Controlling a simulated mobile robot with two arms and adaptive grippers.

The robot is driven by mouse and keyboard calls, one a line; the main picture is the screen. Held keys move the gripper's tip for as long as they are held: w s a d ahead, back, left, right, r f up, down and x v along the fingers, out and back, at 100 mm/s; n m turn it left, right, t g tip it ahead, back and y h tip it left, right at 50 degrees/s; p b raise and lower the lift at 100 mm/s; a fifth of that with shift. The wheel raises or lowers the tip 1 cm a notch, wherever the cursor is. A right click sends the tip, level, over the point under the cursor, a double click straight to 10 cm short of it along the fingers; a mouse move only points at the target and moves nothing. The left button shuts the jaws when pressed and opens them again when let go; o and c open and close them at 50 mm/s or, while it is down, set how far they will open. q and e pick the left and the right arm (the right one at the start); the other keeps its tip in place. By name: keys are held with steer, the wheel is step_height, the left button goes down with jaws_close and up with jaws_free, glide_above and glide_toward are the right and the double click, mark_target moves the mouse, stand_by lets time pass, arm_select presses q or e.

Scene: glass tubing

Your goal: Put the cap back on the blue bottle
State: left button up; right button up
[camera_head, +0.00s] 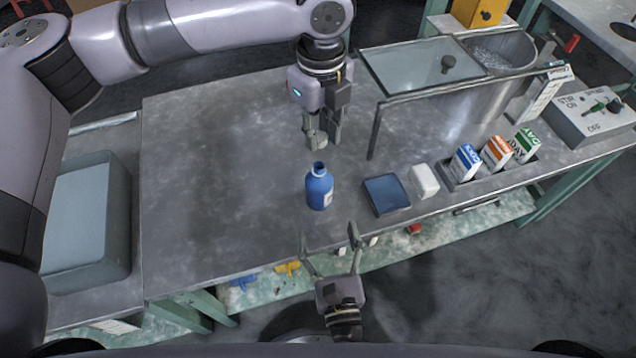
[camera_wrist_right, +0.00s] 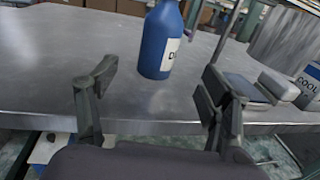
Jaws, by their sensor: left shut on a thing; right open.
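The blue bottle (camera_head: 319,190) stands upright on the grey bench with its neck open and no cap on it. It also shows in the right wrist view (camera_wrist_right: 159,45), with a white label and its top cut off by the frame. My left gripper (camera_head: 318,140) points down above and behind the bottle, apart from it. It is shut on a small pale thing, apparently the cap, mostly hidden by the fingers. My right gripper (camera_head: 328,238) is open and empty at the bench's front edge, its fingers spread toward the bottle but not around it.
A dark blue pad (camera_head: 386,195) and a white block (camera_head: 424,181) lie right of the bottle. A holder with several labelled cartons (camera_head: 496,153) is farther right. A glass-lidded metal basin (camera_head: 480,105) stands behind. The bench left of the bottle is clear; a grey bin (camera_head: 90,225) stands far left.

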mark_target(321, 200)
steer(key=shift+s, duration=0.1)
steer(key=w, duration=0.4)
steer(key=w+a, duration=0.1)
steer(key=w, duration=0.3)
steer(key=w+a, duration=0.1)
steer(key=w, duration=0.3)
steer(key=shift+d, duration=0.1)
steer(key=shift+c, duration=0.2)
jaws_close()
stand_by(0.6)
